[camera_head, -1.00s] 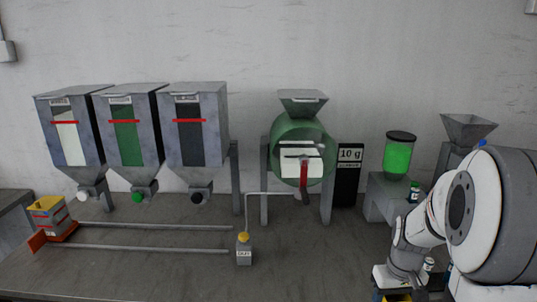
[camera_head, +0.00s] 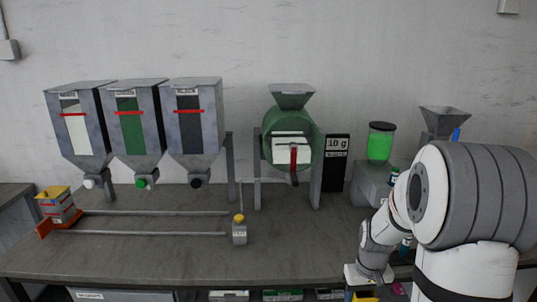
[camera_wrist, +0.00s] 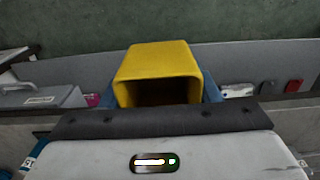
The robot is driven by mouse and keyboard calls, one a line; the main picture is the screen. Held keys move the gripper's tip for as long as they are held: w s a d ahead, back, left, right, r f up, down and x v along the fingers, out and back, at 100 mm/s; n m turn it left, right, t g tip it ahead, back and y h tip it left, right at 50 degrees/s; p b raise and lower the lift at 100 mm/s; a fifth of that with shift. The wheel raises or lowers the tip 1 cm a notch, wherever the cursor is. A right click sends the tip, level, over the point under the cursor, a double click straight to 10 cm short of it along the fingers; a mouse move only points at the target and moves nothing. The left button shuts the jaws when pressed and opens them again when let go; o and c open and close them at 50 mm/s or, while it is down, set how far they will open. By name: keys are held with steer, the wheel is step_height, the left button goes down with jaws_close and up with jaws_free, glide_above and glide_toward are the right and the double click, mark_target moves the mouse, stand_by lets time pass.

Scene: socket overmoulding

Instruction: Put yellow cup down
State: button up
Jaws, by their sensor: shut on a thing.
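My gripper (camera_wrist: 160,90) is shut on the yellow cup (camera_wrist: 158,61), with a blue finger showing on each side of it. The cup is square with rounded corners, and its open mouth faces the wrist camera. In the head view, only a small yellow part of the cup (camera_head: 365,296) shows at the bottom edge, below my wrist. The cup's underside and whatever is directly beneath it are hidden.
The grey bench (camera_head: 290,245) has clear room at its middle front. A yellow-topped container (camera_head: 54,205) stands on an orange carriage by two rails at left. Hoppers, a green drum (camera_head: 291,145) and a green-filled dispenser (camera_head: 380,143) line the back. Drawers or bins show below the bench front.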

steer(key=w+a+f, duration=0.5)
steer(key=a+f, duration=0.4)
steer(key=f, duration=0.2)
steer(key=shift+w, duration=0.25)
steer(key=shift+d, duration=0.1)
steer(key=shift+d+m, duration=0.3)
steer(key=shift+d, duration=0.15)
